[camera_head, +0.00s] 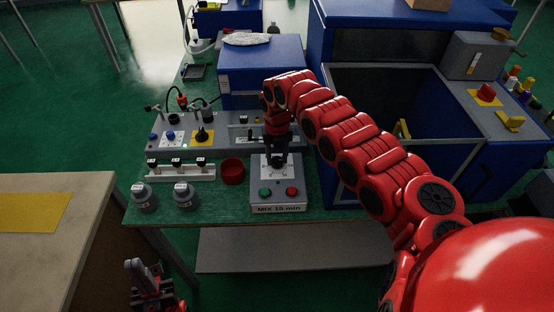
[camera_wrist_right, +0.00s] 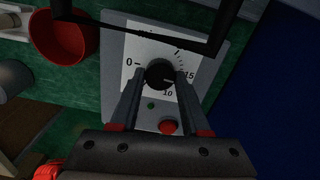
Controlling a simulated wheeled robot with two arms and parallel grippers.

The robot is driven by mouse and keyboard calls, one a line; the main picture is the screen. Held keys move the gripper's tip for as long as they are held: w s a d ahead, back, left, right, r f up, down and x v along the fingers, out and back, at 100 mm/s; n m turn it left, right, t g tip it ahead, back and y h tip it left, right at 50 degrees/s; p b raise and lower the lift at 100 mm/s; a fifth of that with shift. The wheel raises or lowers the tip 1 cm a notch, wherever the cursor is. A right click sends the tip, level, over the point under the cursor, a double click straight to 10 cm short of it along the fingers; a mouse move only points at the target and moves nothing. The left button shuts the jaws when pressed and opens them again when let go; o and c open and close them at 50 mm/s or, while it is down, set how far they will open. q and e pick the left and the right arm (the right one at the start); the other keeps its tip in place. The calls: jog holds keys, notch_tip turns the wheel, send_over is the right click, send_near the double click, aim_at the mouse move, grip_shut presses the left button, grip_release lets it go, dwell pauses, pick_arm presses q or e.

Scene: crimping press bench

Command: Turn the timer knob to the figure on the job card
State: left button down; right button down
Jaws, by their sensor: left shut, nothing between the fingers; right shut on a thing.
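The timer box (camera_head: 255,194) is a grey unit at the bench's front edge, with a green and a red button. The job card (camera_head: 279,209) on its front reads "MIX 15 min". In the right wrist view the black timer knob (camera_wrist_right: 160,73) sits on a white dial (camera_wrist_right: 138,45) marked 0, 10 and 15. A faint mark on the knob faces the right side, but I cannot read its exact figure. My right gripper (camera_wrist_right: 158,82) is shut on the knob, reaching down from above in the head view (camera_head: 279,162). My left gripper (camera_head: 138,268) is shut and empty, low at the left.
A red cup (camera_head: 232,171) stands left of the box, also in the right wrist view (camera_wrist_right: 62,38). Two grey jars (camera_head: 145,198) and a white switch rail (camera_head: 180,173) are further left. A grey control panel (camera_head: 225,140) lies behind. A blue machine (camera_head: 345,190) stands at the right.

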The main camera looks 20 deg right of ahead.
aim_at(277, 160)
jog(key=shift+n, duration=0.3)
jog(key=shift+c, duration=1.9)
grip_release()
jog(key=shift+r, duration=0.1)
jog(key=shift+r+b, duration=0.3)
jog(key=shift+r, duration=0.1)
notch_tip(277, 160, up, 16)
jog(key=b, duration=0.2)
jog(key=shift+r, duration=0.2)
